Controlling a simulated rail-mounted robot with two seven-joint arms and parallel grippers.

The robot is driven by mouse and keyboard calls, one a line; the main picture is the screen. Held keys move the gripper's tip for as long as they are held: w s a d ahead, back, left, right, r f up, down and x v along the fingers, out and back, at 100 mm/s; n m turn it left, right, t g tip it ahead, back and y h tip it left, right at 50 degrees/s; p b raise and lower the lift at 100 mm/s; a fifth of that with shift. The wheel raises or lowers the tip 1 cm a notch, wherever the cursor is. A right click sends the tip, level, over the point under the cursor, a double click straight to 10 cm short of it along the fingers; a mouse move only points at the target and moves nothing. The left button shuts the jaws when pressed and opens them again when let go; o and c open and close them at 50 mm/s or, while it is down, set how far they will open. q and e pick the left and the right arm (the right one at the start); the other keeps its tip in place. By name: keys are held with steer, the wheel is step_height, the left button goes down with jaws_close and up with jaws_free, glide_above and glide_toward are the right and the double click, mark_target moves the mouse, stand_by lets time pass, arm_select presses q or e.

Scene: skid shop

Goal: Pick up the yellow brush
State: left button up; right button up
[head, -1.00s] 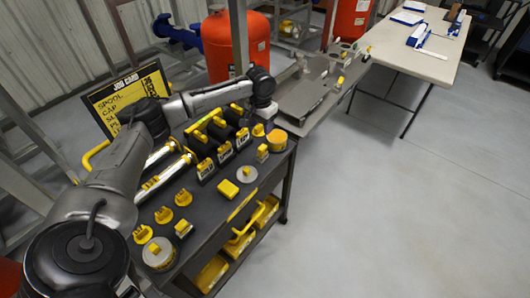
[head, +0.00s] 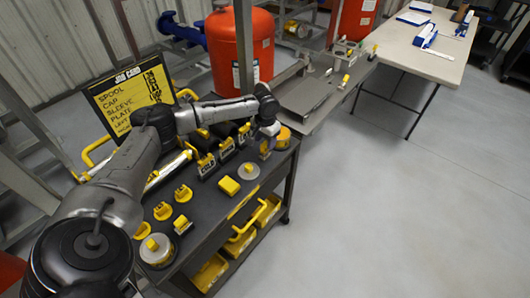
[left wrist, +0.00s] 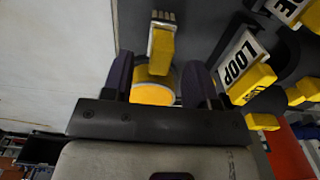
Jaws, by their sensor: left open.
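The yellow brush (left wrist: 162,42) lies near the edge of the dark cart top, with its pale bristles at the top of the left wrist view. In the head view the brush (head: 264,149) shows small, just in front of my left gripper (head: 269,130). My left gripper (left wrist: 160,80) is open and empty above the cart, its fingers apart, with the brush beyond the fingertips. A round yellow piece (left wrist: 153,91) shows between the fingers. My right gripper is in neither current view.
Black holders with yellow-topped labels (head: 206,164) stand left of the gripper, one marked LOOP (left wrist: 237,62). An orange tank (head: 238,55) stands behind. Floor to the right is clear.

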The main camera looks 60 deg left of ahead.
mark_target(265, 144)
arm_select(q)
step_height(265, 144, down, 3)
steer(key=shift+f+b, duration=0.15)
steer(key=shift+b, duration=0.2)
steer(key=shift+c, duration=0.4)
jaws_close()
